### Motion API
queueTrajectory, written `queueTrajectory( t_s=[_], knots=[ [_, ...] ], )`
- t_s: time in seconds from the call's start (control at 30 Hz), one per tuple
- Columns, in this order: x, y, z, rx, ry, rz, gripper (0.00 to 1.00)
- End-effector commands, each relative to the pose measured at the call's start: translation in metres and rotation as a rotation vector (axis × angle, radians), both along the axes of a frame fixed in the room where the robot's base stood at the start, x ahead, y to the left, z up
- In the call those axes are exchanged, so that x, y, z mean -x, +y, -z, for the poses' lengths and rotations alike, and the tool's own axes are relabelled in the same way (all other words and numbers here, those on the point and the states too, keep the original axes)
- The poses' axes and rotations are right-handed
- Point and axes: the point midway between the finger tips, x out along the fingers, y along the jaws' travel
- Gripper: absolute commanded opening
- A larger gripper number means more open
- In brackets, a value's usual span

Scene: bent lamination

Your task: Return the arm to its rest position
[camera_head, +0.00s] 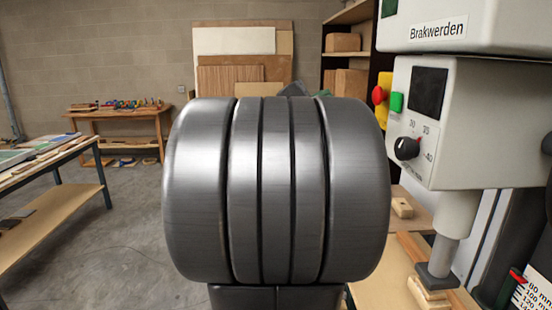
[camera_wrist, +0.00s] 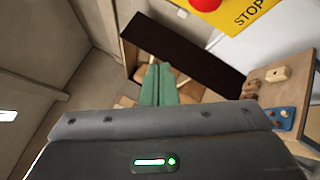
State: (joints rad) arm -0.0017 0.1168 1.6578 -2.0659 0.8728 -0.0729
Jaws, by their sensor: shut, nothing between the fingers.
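My gripper (camera_wrist: 157,84) shows in the wrist view, with its two green fingers close together and nothing between them. It points toward a dark-sided shelf unit with wooden boxes, and no contact with the shelf can be seen. In the head view, a large grey, ribbed rounded part of my own arm fills the middle of the picture.
A machine labelled "Brakwerden" (camera_head: 440,120) stands close on the right, above a wooden table (camera_head: 378,292) with small blocks. A shelf unit (camera_head: 345,17) stands behind. A workbench (camera_head: 60,160) is at left. Bare floor (camera_head: 128,220) lies between.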

Motion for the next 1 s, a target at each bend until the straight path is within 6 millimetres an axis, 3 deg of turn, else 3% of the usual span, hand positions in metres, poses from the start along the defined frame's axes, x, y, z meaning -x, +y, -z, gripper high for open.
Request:
queueTrajectory(
  t_s=[0.43,0.9,1.0],
  knots=[
    [0.000,-0.009,0.000,0.000,-0.002,0.001,0.00],
    [-0.002,-0.067,0.002,0.000,-0.002,0.005,0.00],
    [-0.002,-0.068,0.005,-0.001,-0.004,0.001,0.00]
  ],
)
